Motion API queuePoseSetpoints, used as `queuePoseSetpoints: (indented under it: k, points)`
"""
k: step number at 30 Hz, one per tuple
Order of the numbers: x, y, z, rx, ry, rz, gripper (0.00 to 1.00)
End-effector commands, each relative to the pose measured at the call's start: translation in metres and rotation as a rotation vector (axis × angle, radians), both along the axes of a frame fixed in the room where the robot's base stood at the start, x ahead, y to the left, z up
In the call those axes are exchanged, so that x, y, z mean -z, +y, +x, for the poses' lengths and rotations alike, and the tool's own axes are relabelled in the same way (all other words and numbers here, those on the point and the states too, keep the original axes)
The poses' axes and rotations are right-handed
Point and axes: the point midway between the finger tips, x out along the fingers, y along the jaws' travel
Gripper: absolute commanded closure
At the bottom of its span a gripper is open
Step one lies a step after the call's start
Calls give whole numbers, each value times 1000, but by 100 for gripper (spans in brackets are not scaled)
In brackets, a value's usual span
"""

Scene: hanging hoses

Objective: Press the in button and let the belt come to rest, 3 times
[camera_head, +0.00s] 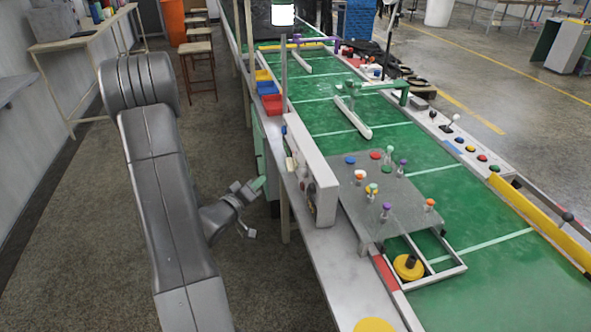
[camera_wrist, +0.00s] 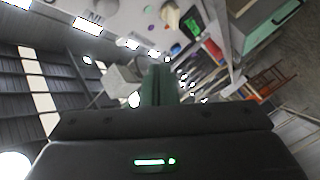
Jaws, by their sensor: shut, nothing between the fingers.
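The green belt (camera_head: 325,115) with pale cross lines runs from the front right to the back. A white control box (camera_head: 312,165) stands at its near left edge, and its left face carries small knobs and buttons. The same panel shows at the top of the wrist view (camera_wrist: 130,15), with a small lit green display (camera_wrist: 193,27). I cannot read which button is the in button. My gripper (camera_head: 258,183) is left of the box and apart from it. Its green fingers (camera_wrist: 160,82) are shut and empty.
A grey plate (camera_head: 395,190) with several coloured-topped bottles stands over the belt. A yellow-black knob (camera_head: 408,266) sits in a frame in front. A button panel (camera_head: 465,150) lines the far side. Red and blue bins (camera_head: 269,97) stand behind the box.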

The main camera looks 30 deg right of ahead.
Motion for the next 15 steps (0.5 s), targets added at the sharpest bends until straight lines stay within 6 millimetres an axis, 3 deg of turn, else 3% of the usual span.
queuePoseSetpoints:
  k: [8,15]
  points:
    - [0,-1,0,-1,-1,2,100]
    - [0,-21,-5,1,0,1,100]
